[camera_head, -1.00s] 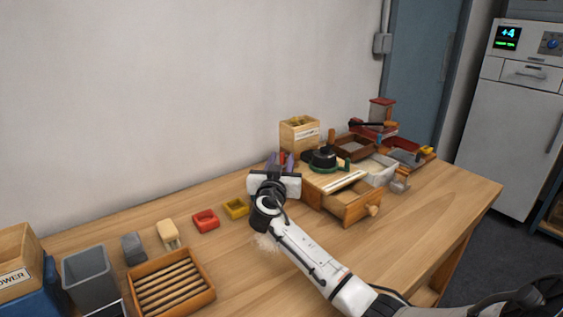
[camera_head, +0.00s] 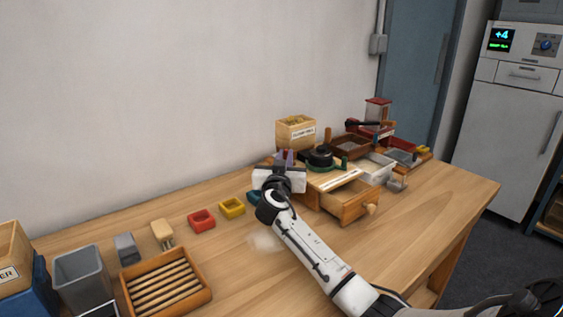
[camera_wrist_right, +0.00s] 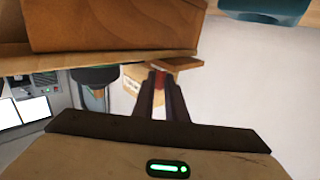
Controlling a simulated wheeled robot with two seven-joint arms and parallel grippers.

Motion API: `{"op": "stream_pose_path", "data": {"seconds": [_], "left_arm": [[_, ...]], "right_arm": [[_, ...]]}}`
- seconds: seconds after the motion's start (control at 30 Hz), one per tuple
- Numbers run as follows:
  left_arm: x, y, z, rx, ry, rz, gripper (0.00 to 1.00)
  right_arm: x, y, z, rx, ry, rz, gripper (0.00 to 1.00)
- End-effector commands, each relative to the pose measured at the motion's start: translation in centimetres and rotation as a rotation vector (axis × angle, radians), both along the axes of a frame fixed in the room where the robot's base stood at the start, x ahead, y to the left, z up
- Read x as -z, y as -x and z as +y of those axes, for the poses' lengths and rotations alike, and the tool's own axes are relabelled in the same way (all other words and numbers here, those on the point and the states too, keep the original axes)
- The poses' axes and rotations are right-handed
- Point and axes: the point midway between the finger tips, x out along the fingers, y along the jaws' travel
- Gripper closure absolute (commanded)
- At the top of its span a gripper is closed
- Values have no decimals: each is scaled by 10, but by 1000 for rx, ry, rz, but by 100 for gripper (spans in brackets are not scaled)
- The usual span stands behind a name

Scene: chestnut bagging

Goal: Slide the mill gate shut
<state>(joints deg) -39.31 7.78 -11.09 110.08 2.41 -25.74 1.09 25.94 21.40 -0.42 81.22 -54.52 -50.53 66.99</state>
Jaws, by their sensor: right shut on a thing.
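The wooden mill (camera_head: 336,182) stands on the table with a dark round top (camera_head: 320,155) and its front drawer (camera_head: 352,201) pulled out. My right gripper (camera_head: 285,156) is at the mill's left side. In the right wrist view its two dark fingers (camera_wrist_right: 160,78) are closed around a small red piece (camera_wrist_right: 159,83), which I take to be the handle of the mill gate. The gate plate itself I cannot make out, so how far it is shut does not show. A large brown wooden surface (camera_wrist_right: 115,25) fills the upper left of that view. My left gripper is out of view.
A labelled wooden box (camera_head: 296,133) stands behind the mill. Brown (camera_head: 352,146) and white (camera_head: 376,168) trays crowd its right.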

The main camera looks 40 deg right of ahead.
Motion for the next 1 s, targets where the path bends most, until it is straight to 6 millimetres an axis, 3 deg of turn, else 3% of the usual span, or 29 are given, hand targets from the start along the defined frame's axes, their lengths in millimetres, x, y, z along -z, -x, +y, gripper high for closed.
{"op": "stream_pose_path", "data": {"seconds": [0.07,0.1,0.2,0.57,1.0], "left_arm": [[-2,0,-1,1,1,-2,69],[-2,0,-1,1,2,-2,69],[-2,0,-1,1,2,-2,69],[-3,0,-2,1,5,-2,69],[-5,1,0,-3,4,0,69]], "right_arm": [[-1,2,-4,8,1,1,100],[-1,2,-4,9,1,1,85],[-1,2,-4,8,1,1,69],[-1,3,2,4,0,0,69],[0,52,61,6,-3,0,69]]}}
